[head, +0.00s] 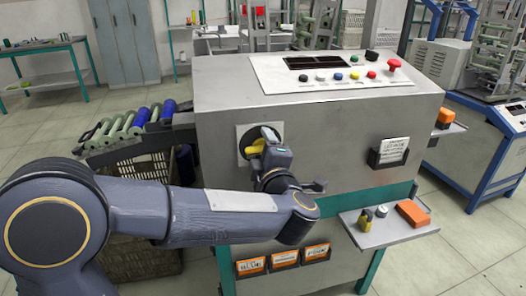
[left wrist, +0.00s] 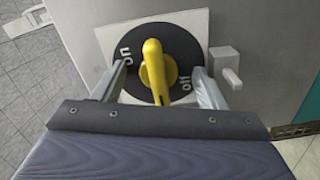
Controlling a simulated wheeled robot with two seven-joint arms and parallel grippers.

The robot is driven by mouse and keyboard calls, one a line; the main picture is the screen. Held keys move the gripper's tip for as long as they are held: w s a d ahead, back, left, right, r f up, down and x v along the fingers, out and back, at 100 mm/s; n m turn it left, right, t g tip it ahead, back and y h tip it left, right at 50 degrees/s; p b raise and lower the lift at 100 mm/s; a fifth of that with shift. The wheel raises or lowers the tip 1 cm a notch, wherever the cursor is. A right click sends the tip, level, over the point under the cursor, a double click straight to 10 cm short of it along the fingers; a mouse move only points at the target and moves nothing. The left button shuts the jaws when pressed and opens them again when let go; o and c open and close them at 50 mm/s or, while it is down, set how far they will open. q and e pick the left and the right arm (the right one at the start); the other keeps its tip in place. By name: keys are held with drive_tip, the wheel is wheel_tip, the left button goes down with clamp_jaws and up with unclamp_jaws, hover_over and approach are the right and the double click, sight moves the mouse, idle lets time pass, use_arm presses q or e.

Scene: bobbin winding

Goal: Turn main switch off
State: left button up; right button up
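The main switch is a black round dial (left wrist: 180,45) on a white plate, with a yellow handle (left wrist: 154,68). "On" is printed on the left of the dial and "off" on the right in the left wrist view. The handle lies nearly upright in that view, between the two words. In the head view the yellow handle (head: 255,148) is partly hidden by my left gripper (head: 264,142). My left gripper (left wrist: 163,74) is open, one finger on each side of the handle, with visible gaps. My right gripper is not in view.
The switch sits on the front of a grey machine (head: 330,130) with colored buttons and a red mushroom button (head: 394,65) on top. A small grey block (left wrist: 228,68) stands right of the dial. A shelf (head: 385,232) juts out lower right. A crate (head: 135,170) stands left.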

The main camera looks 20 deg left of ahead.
use_arm(q)
drive_tip(key=shift+o, duration=1.2)
drive_tip(key=v, duration=0.9)
drive_tip(key=shift+b, duration=0.35)
drive_tip(key=shift+r, duration=0.1)
